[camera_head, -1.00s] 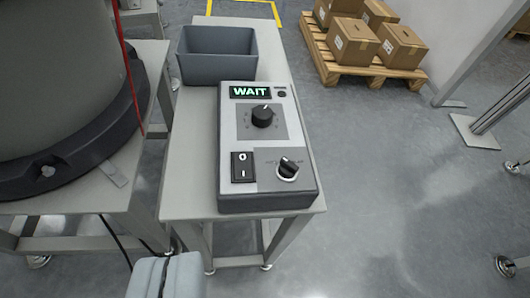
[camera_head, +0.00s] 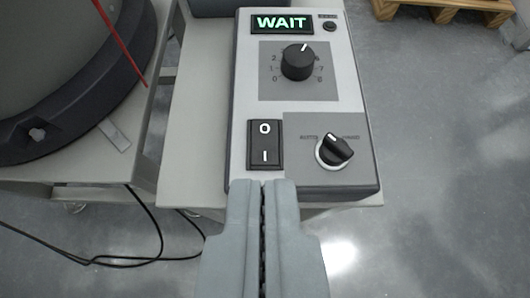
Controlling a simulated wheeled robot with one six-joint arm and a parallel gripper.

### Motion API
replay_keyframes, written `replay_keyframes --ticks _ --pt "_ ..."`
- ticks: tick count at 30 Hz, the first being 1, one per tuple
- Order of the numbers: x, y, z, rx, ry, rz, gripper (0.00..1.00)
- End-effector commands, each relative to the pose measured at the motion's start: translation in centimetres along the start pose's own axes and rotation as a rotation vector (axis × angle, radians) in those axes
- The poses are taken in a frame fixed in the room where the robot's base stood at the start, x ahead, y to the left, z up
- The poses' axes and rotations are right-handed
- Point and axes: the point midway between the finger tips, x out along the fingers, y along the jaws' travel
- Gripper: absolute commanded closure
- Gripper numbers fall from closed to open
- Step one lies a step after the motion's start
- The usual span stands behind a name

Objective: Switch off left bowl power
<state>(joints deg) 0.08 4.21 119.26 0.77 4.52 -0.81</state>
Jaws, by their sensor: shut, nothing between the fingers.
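A grey control box (camera_head: 244,93) stands on a narrow table. Its black rocker power switch (camera_head: 265,145), marked O at the top and I at the bottom, sits at the lower left of the panel. Which side is pressed I cannot tell. My gripper (camera_head: 264,184) is shut and empty, with its fingertips just below the switch in the picture, over the box's near edge. A gap shows between the tips and the switch. The display (camera_head: 282,22) reads WAIT in green. The left bowl (camera_head: 62,50) is partly in view at the upper left.
A numbered dial (camera_head: 298,62) and a selector knob (camera_head: 335,150) are on the panel, the knob right of the switch. A small black button (camera_head: 330,27) is beside the display. Black cables (camera_head: 150,235) hang at the lower left. Open floor lies to the right.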

Motion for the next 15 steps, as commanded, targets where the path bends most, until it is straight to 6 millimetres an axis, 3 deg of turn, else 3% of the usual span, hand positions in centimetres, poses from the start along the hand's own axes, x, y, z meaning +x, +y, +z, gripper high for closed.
replay_keyframes --ticks 15 --pt "6.5 0.0 0.1 0.000 -0.002 0.000 1.00"
